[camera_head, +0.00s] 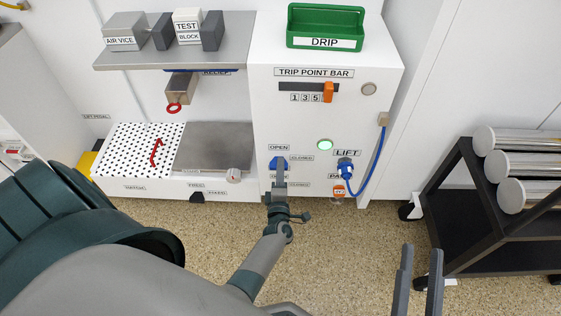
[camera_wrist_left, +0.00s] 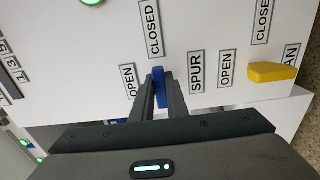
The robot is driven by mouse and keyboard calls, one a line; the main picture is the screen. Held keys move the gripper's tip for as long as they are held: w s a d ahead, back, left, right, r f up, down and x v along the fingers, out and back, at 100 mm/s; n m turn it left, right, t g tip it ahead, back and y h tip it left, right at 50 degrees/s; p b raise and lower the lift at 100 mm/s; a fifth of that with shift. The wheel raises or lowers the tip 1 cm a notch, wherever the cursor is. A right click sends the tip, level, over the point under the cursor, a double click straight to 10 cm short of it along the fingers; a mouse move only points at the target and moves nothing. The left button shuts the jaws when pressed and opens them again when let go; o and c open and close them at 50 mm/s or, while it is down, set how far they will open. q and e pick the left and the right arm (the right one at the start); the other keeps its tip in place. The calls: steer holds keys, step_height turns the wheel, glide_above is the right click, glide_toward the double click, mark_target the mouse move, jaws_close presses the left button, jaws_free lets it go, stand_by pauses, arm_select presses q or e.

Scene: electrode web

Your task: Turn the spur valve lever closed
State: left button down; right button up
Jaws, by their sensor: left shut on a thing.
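The blue spur valve lever (camera_wrist_left: 160,86) sits on the white panel, between the fingers of my left gripper (camera_wrist_left: 160,78). The fingers are shut on it. In the left wrist view its visible top end lies just below the CLOSED label (camera_wrist_left: 150,28), with the OPEN label (camera_wrist_left: 128,80) to its left and the SPUR label (camera_wrist_left: 196,72) to its right. In the head view the lever (camera_head: 276,163) shows at the cabinet front, with my left gripper (camera_head: 280,172) over it. The fingers partly hide the lever. My right gripper (camera_head: 419,272) is open and empty above the floor.
A yellow lever (camera_wrist_left: 272,72) with its own labels is beside the spur valve. A blue hose plug (camera_head: 346,168) at LIFT is right of the valve, its hose rising along the cabinet. A black cart (camera_head: 455,220) with metal rolls stands at right. Floor between is clear.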

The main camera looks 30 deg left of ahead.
steer(key=shift+w+f, duration=0.1)
steer(key=shift+f, duration=0.1)
arm_select(q)
steer(key=c, duration=1.7)
jaws_free()
steer(key=shift+c, duration=0.2)
steer(key=shift+s+d, duration=0.1)
steer(key=shift+s, duration=0.05)
